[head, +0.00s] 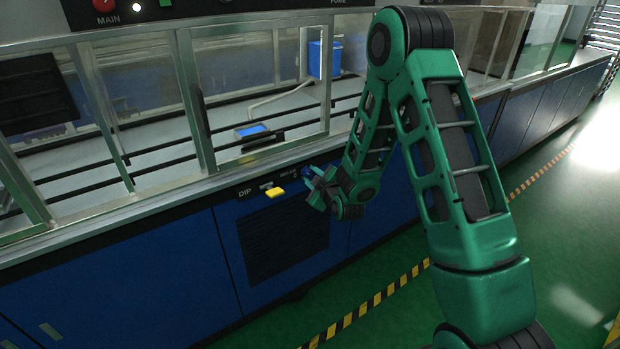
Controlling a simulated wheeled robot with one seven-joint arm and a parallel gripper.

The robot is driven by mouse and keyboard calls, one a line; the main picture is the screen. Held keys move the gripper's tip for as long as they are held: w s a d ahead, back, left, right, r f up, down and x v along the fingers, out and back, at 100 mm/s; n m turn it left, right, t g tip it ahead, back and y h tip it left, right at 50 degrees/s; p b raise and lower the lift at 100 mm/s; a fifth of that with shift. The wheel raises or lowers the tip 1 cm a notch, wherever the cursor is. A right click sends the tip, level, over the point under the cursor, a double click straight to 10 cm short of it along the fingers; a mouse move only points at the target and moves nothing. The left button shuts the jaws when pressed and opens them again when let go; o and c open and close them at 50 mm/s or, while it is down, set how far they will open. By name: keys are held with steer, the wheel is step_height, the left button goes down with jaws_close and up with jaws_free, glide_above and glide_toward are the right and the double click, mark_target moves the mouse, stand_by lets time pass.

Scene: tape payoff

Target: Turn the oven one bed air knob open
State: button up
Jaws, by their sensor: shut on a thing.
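My gripper (316,186) is at the front panel of the blue cabinet, just below the counter edge. It is shut on a small blue knob (307,179), of which only a little shows between and beside the fingers. The small label next to it is too small to read surely, so I cannot tell by lettering that it is the oven one bed air knob. The knob's turn angle is hidden by the fingers.
A yellow handle (275,193) sits just left of my gripper, by the "DIP" label. A dark vent grille (280,240) is below. Glass-framed enclosures stand above the counter (150,188). A yellow-black floor stripe (370,304) runs along the green floor, which is clear.

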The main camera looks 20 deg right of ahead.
steer(key=shift+f+m, duration=0.1)
steer(key=shift+m, duration=0.2)
steer(key=m+g+y, duration=0.1)
steer(key=m, duration=0.1)
steer(key=shift+m+y, duration=0.3)
steer(key=shift+m, duration=0.1)
steer(key=m+y, duration=0.1)
steer(key=m, duration=0.2)
steer(key=shift+g+y, duration=0.4)
steer(key=m+y, duration=0.2)
steer(key=m, duration=0.1)
steer(key=shift+d, duration=0.15)
steer(key=m+y, duration=0.1)
steer(key=m, duration=0.2)
steer(key=shift+w+y, duration=0.1)
steer(key=shift+y, duration=0.3)
steer(key=shift+m, duration=0.4)
steer(key=o, duration=1)
steer(key=shift+d, duration=0.1)
